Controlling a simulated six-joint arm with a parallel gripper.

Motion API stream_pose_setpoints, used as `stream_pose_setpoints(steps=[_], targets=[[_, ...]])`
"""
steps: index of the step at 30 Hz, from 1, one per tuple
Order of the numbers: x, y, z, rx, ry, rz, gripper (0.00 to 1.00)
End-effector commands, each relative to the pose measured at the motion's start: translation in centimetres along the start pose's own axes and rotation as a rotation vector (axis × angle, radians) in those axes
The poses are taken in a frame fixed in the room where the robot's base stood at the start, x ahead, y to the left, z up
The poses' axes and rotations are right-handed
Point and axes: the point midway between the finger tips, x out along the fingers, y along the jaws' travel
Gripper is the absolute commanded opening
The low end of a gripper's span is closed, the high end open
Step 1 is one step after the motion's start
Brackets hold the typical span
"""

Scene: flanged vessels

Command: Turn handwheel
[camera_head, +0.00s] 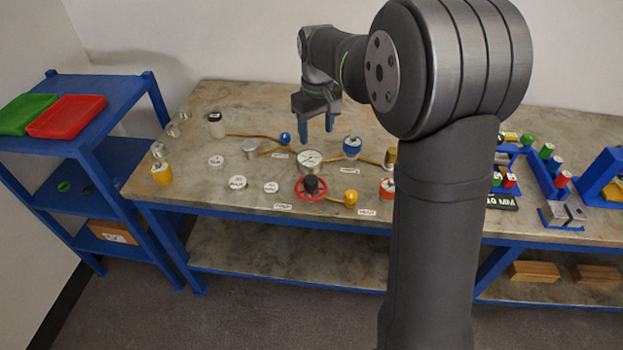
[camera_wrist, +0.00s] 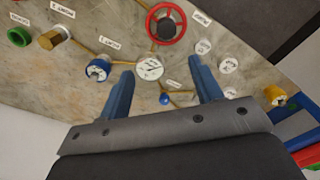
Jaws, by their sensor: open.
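The handwheel (camera_head: 312,188) is a red ring with a dark hub, near the front edge of the workbench in the head view. In the wrist view the handwheel (camera_wrist: 166,23) shows at the top, beyond the fingertips. My gripper (camera_head: 318,124) hangs above the back part of the bench, pointing down, apart from the wheel. In the wrist view its two blue fingers (camera_wrist: 160,72) are spread wide with nothing between them but the bench and fittings below. A white-faced gauge (camera_head: 309,161) stands just behind the wheel.
A blue-topped fitting (camera_head: 352,146), a small blue knob (camera_head: 285,138) and a yellow knob (camera_head: 351,197) stand close around on brass pipes. Labelled white discs (camera_head: 237,182) lie to the left. Blue racks (camera_head: 543,178) fill the right side. A blue shelf (camera_head: 95,120) stands left.

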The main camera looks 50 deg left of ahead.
Motion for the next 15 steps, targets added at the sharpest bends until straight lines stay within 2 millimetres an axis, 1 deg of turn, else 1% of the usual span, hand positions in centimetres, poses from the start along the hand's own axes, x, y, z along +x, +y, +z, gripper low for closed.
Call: stream_pose_setpoints(steps=[1,3,5,8,11,15], targets=[[0.2,-0.8,-0.4,-0.017,-0.007,-0.003,0.59],[0.5,-1.2,-0.6,-0.028,-0.013,-0.006,0.59],[0.9,-1.4,-0.6,-0.031,-0.015,-0.007,0.59],[2.0,-1.4,-0.5,-0.03,-0.018,-0.008,0.59],[3.8,-1.4,-0.5,-0.029,-0.017,-0.008,0.59],[6.9,-1.4,-0.4,-0.029,-0.017,-0.008,0.59]])
